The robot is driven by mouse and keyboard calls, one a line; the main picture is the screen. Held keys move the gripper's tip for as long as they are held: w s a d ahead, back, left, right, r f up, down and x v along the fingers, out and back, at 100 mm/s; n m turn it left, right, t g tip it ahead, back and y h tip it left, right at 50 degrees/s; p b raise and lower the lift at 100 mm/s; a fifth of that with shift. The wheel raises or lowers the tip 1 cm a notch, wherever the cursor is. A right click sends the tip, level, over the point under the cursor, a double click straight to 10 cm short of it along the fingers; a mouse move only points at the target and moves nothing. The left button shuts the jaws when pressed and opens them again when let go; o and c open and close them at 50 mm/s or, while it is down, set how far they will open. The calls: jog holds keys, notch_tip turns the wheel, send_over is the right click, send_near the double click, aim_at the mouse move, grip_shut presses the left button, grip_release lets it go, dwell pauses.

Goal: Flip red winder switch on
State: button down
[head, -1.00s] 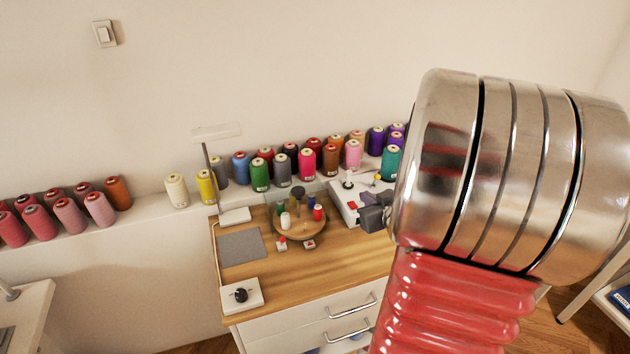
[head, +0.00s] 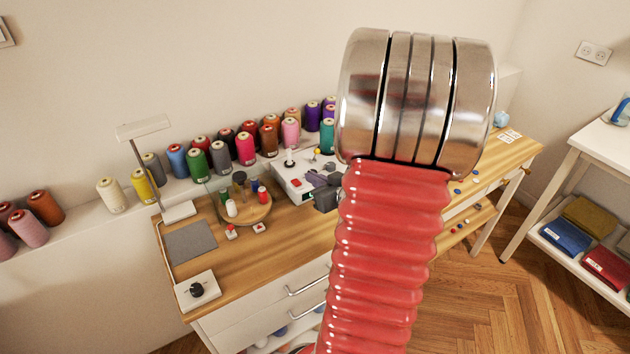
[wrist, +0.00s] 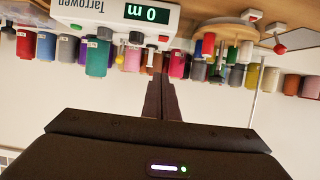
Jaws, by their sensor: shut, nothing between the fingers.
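The winder is a white box (head: 290,187) on the wooden desk, with spindles on top. I cannot tell which way the switch is tipped. My gripper (head: 312,180) is dark, shut and empty. In the head view it overlaps the winder's right part; in the wrist view its fingertips (wrist: 161,76) point towards the switch, with a gap in the picture.
A round wooden stand (head: 250,212) with small spools is left of the winder. Two small white pieces with red tops (head: 231,232) lie before it. Thread cones (head: 245,150) line the ledge behind. A grey mat (head: 190,241) and a knob box (head: 197,291) are at the left.

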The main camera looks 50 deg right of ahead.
send_over(303, 191)
jog(key=f, duration=0.1)
jog(key=w+f, duration=0.1)
jog(key=f, duration=0.1)
jog(key=shift+s+f, duration=0.2)
jog(key=shift+f, duration=0.35)
jog(key=shift+s+f, duration=0.15)
jog(key=shift+f, duration=0.35)
jog(key=shift+s+f, duration=0.1)
jog(key=shift+f, duration=0.8)
jog(key=shift+a+f, duration=0.1)
jog(key=shift+f, duration=0.15)
jog(key=shift+r, duration=0.15)
jog(key=shift+r, duration=0.75)
